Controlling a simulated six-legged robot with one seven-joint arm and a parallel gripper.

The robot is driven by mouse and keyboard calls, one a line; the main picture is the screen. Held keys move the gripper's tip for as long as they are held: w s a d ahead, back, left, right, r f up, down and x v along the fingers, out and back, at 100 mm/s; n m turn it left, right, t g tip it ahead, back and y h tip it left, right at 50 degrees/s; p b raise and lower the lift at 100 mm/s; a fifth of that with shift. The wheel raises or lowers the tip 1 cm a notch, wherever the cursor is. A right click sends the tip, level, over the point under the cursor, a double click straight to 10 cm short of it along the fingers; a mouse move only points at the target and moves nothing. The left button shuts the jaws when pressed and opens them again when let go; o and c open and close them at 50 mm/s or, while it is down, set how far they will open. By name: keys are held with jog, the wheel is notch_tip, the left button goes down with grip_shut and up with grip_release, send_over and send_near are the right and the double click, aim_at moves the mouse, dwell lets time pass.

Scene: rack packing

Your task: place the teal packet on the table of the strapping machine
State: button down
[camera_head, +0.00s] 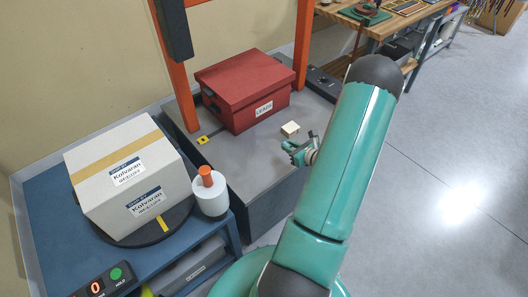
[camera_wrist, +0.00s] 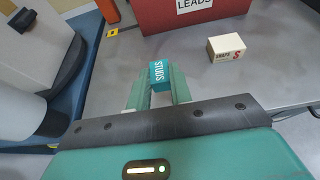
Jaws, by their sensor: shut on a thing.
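My gripper (camera_wrist: 158,92) is shut on the teal packet (camera_wrist: 159,74), which has white lettering reading STUDS, between its two green fingers. In the head view my gripper (camera_head: 299,152) is over the near right part of the strapping machine's grey table (camera_head: 228,160); the packet is hard to tell apart from the teal fingers there. In the wrist view the packet shows against the grey table top (camera_wrist: 190,42). I cannot tell how far above the table it is. Orange posts (camera_head: 178,75) rise beside the table.
A red lidded box (camera_head: 238,95) labelled LEADS stands at the table's back. A small cream box (camera_head: 290,129) lies just beyond my gripper. The table's near left part is clear.

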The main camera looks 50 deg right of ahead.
jog(key=w+a+f, duration=0.2)
jog(key=w+a, duration=0.1)
send_over(265, 168)
jog(key=f, duration=0.4)
jog(key=shift+s+d+f, duration=0.3)
jog(key=shift+s+f, duration=0.1)
jog(key=shift+w+a+f, duration=0.1)
jog(key=shift+w+f, duration=0.05)
jog(key=shift+f, duration=0.05)
jog(key=shift+w+a+f, duration=0.1)
jog(key=shift+w+f, duration=0.05)
jog(key=shift+f, duration=0.8)
jog(key=shift+w+a+f, duration=0.1)
jog(key=shift+w+f, duration=0.05)
jog(key=shift+f, duration=0.8)
jog(key=shift+f, duration=0.15)
jog(key=c, duration=1.3)
grip_release()
jog(key=shift+o, duration=0.2)
jog(key=shift+r, duration=0.2)
jog(key=v, duration=1.2)
